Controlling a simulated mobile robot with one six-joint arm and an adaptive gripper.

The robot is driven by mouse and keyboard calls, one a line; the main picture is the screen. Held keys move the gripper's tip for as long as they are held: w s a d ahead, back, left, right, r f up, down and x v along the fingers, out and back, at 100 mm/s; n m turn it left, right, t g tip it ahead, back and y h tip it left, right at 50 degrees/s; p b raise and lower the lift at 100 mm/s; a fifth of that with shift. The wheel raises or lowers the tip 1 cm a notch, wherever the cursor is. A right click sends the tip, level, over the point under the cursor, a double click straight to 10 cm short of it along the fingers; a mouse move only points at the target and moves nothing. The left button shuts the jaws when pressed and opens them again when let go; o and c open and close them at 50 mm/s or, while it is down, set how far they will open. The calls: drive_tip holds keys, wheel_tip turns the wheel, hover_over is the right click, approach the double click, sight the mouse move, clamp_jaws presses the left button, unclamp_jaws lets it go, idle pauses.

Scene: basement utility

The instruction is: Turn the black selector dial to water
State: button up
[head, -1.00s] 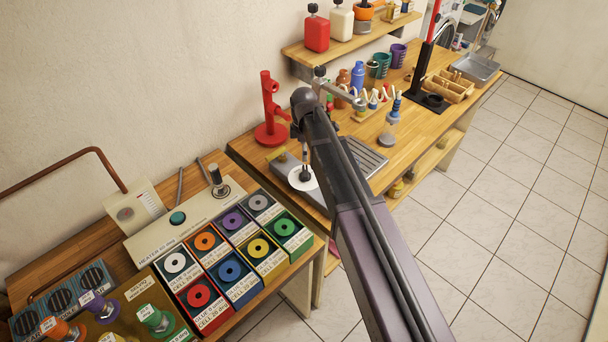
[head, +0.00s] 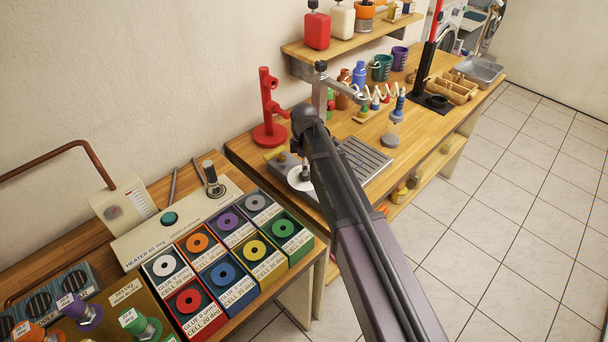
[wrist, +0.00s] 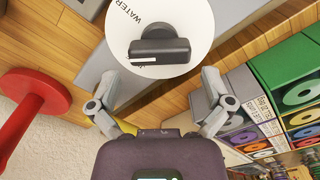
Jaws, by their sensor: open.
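The black selector dial (wrist: 160,50) is a dark bar-shaped knob with a white line near its lower left edge in the wrist view. It sits on a white disc (wrist: 196,14) with the word WATER printed at the upper left. In the head view the white disc (head: 296,181) shows on a grey plate, and my arm hides most of the gripper.
A red stand (head: 270,120) is close behind the dial; it also shows at the left of the wrist view (wrist: 30,110). Coloured cell boxes (head: 228,270) stand on the nearer bench. The tiled floor at right is clear.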

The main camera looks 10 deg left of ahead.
drive_tip(key=shift+f+b, duration=0.95)
drive_tip(key=shift+f, duration=0.3)
drive_tip(key=c, duration=0.9)
